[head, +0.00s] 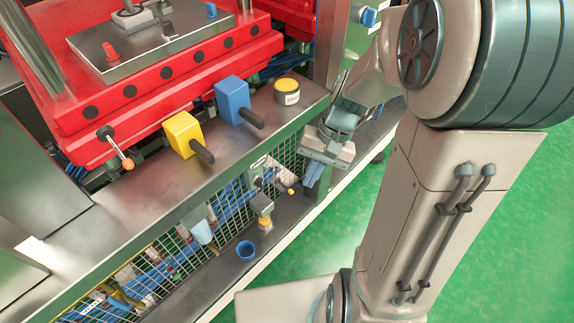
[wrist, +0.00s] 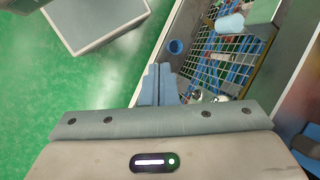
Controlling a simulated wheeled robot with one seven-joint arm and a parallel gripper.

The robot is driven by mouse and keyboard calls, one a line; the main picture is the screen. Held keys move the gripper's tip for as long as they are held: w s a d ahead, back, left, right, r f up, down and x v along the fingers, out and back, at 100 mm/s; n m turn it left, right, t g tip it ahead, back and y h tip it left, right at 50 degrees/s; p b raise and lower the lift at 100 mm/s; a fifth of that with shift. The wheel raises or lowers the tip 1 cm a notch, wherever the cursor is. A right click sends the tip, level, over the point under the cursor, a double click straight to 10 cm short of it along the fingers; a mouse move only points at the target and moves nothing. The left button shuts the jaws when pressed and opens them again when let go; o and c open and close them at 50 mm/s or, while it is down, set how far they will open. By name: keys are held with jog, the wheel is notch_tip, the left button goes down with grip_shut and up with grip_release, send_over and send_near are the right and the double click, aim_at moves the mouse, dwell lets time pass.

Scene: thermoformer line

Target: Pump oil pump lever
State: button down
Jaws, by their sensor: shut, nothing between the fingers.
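What looks like the oil pump (head: 261,203), a small grey-green unit with a yellow lower part, sits in front of the wire mesh below the steel ledge in the head view. A thin lever (head: 284,186) with an orange-yellow knob sticks out to its right. My gripper (head: 312,180) hangs to the right of the knob and a little above it, apart from it in the picture. Its blue fingers (wrist: 157,84) are together and empty in the wrist view. In the wrist view I cannot clearly make out the lever; shiny parts show right of the fingers.
A blue cup (head: 245,251) stands on the lower shelf. A yellow block (head: 181,134) and a blue block (head: 234,100), each with a black handle, and a yellow tin (head: 287,91) are on the steel ledge above. Green floor (head: 480,240) lies open to the right.

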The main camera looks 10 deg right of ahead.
aim_at(285, 187)
jog(key=w+d+f+m+t+y+b, duration=0.2)
jog(key=w+f+m+t+b, duration=0.2)
jog(key=f, duration=1.3)
jog(key=w+d+f+m+t+y+b, duration=0.3)
jog(key=w+f+m+t+b, duration=0.2)
jog(key=f, duration=1.2)
jog(key=w+d+f+m+t+y+b, duration=0.2)
jog(key=w+f+m+t+b, duration=0.2)
jog(key=f+m+t+b, duration=0.6)
notch_tip(285, 187, down, 8)
jog(key=m+b, duration=0.2)
jog(key=m, duration=0.3)
jog(key=shift+w+d+m+y, duration=0.2)
jog(key=shift+w+m+y, duration=0.1)
jog(key=shift+y, duration=0.1)
jog(key=b+x, duration=0.2)
jog(key=x, duration=0.7)
jog(key=shift+w+a, duration=0.1)
jog(key=shift+a, duration=0.1)
jog(key=shift+w+a+r+b, duration=0.15)
jog(key=shift+r+b, duration=0.2)
jog(key=shift+r, duration=0.75)
jog(key=shift+w+r+b, duration=0.1)
jog(key=shift+r+b, duration=0.2)
jog(key=shift+r, duration=0.85)
